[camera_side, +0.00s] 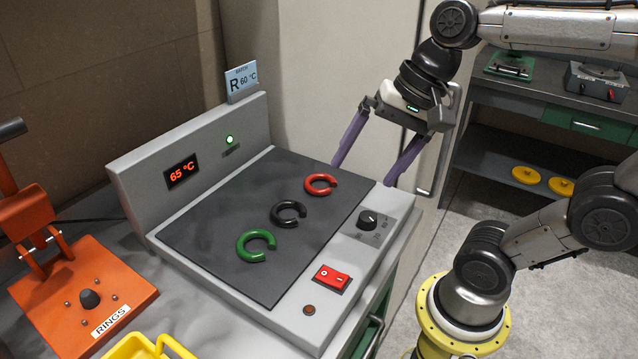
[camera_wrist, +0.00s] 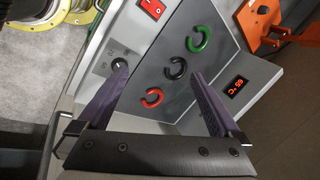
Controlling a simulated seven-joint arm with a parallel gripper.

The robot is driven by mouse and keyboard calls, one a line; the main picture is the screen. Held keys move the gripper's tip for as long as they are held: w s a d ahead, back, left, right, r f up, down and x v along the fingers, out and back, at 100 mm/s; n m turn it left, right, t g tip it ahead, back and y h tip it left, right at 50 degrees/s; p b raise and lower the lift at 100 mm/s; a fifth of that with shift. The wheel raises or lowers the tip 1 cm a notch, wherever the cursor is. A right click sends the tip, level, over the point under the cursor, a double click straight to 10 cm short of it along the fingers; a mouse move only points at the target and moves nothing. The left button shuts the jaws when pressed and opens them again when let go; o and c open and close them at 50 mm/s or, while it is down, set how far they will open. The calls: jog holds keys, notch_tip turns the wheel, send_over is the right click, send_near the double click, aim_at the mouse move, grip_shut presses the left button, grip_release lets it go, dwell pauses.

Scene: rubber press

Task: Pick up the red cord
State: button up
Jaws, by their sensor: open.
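The red cord (camera_side: 320,185) is bent into an open ring and lies on the dark hot plate (camera_side: 210,235), at the end nearest my gripper. A black cord (camera_side: 289,214) and a green cord (camera_side: 256,245) of like shape lie in a row with it. My gripper (camera_side: 368,175) is open and empty, above and behind the plate's far right corner, apart from the red cord. In the wrist view the red cord (camera_wrist: 153,97) shows between the two purple fingers, with the black cord (camera_wrist: 178,68) and green cord (camera_wrist: 199,39) beyond it.
The heater panel reads 65 °C on its display (camera_side: 182,173), and a card (camera_side: 241,82) shows R 60 °C. A knob (camera_side: 367,220) and red switch (camera_side: 331,279) stand along the front edge. An orange press (camera_side: 80,290) labelled RINGS and a yellow tray (camera_side: 140,346) are at left.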

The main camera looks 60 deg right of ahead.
jog(key=w+d+r+m+g+y, duration=0.1)
jog(key=w+d+m, duration=0.2)
jog(key=w+m, duration=0.4)
jog(key=m+y, duration=0.2)
jog(key=m, duration=0.3)
send_over(325, 185)
jog(key=s+a, duration=0.1)
jog(key=s, duration=0.1)
notch_tip(325, 185, down, 2)
jog(key=f, duration=0.1)
jog(key=shift+m, duration=0.7)
jog(key=d+f, duration=0.1)
jog(key=f, duration=0.1)
jog(key=d+f, duration=0.1)
jog(key=f, duration=0.2)
jog(key=d+f, duration=0.1)
jog(key=f, duration=0.2)
jog(key=shift+w+f, duration=0.2)
jog(key=shift+f, duration=0.05)
jog(key=shift+x, duration=2.55)
jog(key=c, duration=1.1)
